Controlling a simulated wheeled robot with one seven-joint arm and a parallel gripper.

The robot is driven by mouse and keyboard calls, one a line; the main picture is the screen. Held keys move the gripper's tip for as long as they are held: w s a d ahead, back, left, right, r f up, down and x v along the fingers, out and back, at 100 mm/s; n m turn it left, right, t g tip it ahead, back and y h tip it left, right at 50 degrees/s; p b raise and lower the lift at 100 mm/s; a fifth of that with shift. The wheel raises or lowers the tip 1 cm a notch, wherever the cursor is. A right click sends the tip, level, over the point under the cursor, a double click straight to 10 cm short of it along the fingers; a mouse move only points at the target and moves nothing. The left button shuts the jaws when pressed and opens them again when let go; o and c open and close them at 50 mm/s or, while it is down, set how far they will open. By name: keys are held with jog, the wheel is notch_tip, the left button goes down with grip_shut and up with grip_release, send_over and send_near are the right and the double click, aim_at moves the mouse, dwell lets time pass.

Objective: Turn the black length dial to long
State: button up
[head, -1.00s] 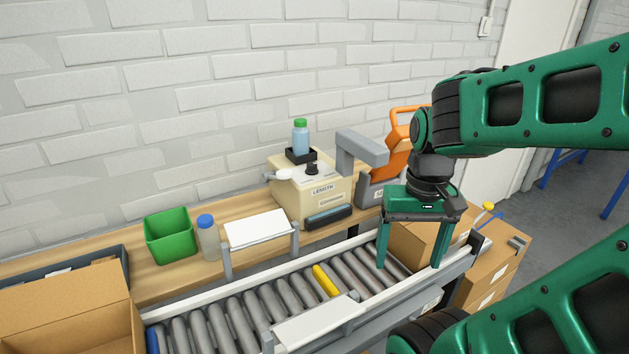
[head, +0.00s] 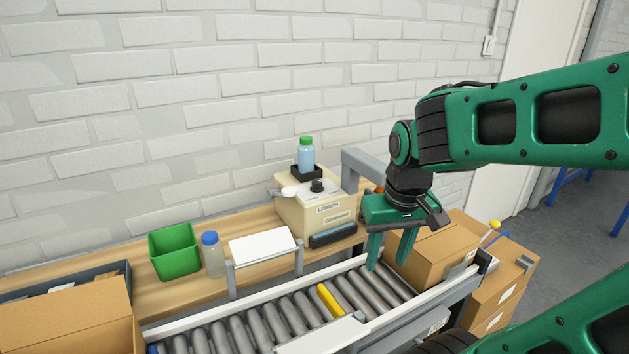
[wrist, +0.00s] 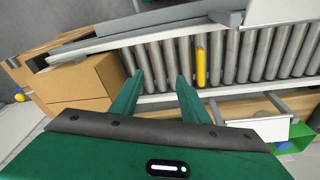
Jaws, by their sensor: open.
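The black length dial (head: 317,186) sits on top of a beige machine (head: 299,217) marked LENGTH, on the wooden bench against the wall. Which way the dial points is too small to tell. My gripper (head: 388,268) is open and empty, fingers pointing down over the roller conveyor, to the right of and in front of the machine. It is well apart from the dial. In the wrist view my gripper's fingers (wrist: 165,85) spread over the conveyor's edge with nothing between them. The dial does not show in the wrist view.
A bottle with a green cap (head: 306,153) stands behind the dial. A grey arm-shaped part (head: 362,163) rises right of the machine. A cardboard box (head: 432,255) is beside my gripper on the conveyor (head: 285,312). A green bin (head: 174,251) and a blue-capped bottle (head: 212,254) stand left.

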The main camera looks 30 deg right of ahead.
jog(key=w+a+r+n+t, duration=0.25)
jog(key=w+a+n, duration=0.2)
jog(key=w, duration=0.55)
notch_tip(320, 180, up, 12)
jog(key=n+g, duration=0.4)
jog(key=n, duration=0.5)
send_over(317, 180)
jog(key=shift+m+y, duration=0.25)
jog(key=shift+y, duration=0.05)
notch_tip(317, 180, down, 10)
jog(key=shift+f, duration=0.1)
jog(key=shift+c, duration=0.7)
grip_shut()
